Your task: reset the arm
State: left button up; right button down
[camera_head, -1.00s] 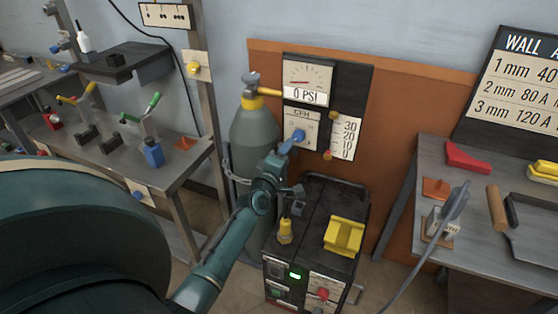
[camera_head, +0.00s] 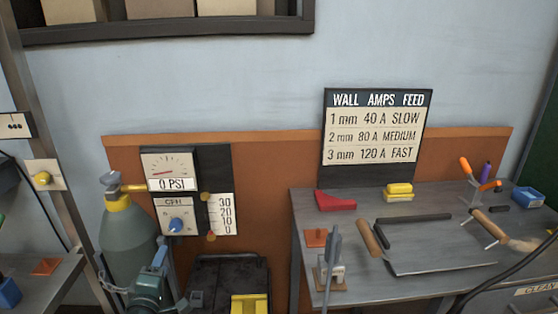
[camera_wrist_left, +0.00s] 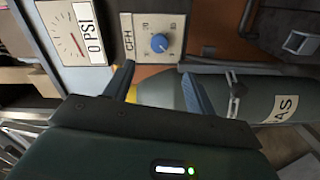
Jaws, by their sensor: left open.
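My left gripper (camera_head: 160,257) is at the lower left of the head view, below the blue knob (camera_head: 176,225) of the CFH panel. In the left wrist view its two blue fingers (camera_wrist_left: 158,74) stand apart with nothing between them. The knob (camera_wrist_left: 159,43) shows just beyond the fingertips there, not gripped. My right gripper is in neither view.
The gas cylinder (camera_head: 128,238) stands close by my left gripper. The pressure gauge (camera_head: 168,170) reads 0 PSI. A welder top (camera_head: 228,272) with a yellow block (camera_head: 249,304) is at lower centre. The right bench (camera_head: 440,262) holds several tools.

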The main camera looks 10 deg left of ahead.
pick_arm(q)
jog(key=s+d+f+m+g+h, duration=0.1)
jog(key=s+d+m+g+h, duration=0.55)
jog(key=s+d+m, duration=1.55)
jog(key=shift+n+g+h, duration=0.25)
jog(key=shift+n+h, duration=0.15)
jog(key=shift+h, duration=0.05)
jog(key=r+p, duration=0.1)
jog(key=p, duration=0.3)
jog(key=r+p, duration=0.1)
jog(key=p, duration=0.4)
jog(key=d+r+p, duration=0.1)
jog(key=r+p, duration=0.1)
jog(key=p, duration=0.3)
jog(key=shift+s+r, duration=0.1)
jog(key=shift+s, duration=0.2)
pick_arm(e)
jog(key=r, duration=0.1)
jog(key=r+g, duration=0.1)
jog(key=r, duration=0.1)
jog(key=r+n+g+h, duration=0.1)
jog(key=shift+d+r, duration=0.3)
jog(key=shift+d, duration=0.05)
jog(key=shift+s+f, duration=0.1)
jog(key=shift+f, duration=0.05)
